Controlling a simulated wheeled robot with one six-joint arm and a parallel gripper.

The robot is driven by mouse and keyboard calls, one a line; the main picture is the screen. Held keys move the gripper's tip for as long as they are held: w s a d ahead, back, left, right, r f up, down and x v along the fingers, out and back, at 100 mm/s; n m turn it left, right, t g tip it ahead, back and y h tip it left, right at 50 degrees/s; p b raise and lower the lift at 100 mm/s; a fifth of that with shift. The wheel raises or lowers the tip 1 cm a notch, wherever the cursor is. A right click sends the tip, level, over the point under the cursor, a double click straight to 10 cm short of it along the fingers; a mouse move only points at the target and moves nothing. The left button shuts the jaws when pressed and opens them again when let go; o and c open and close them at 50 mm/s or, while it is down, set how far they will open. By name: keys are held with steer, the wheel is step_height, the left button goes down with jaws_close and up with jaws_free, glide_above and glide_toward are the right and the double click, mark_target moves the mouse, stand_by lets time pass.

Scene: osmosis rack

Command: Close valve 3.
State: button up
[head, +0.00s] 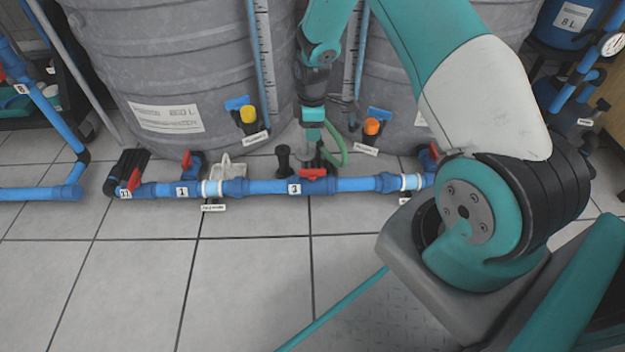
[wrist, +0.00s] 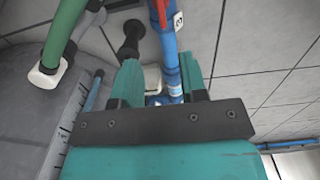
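Valve 3 is on the blue floor pipe in the head view, with a red handle (head: 313,173) lying along the pipe and a white "3" label (head: 294,188) beside it. My gripper (head: 308,150) points down just behind and above this handle; contact cannot be told. In the wrist view the teal fingers of my gripper (wrist: 158,65) are apart, with nothing held between them. The red handle (wrist: 162,12) shows at the top edge beyond the fingertips, partly cut off, next to the label (wrist: 178,20).
Valve 1 (head: 182,190) with an upright red handle stands left on the same pipe. A black fitting (head: 283,158) and a green hose (head: 336,150) flank my gripper. Grey tanks (head: 190,70) stand close behind.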

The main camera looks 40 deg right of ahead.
mark_target(312, 169)
step_height(312, 169, down, 17)
steer(key=b, duration=0.9)
steer(key=shift+b, duration=0.35)
jaws_close()
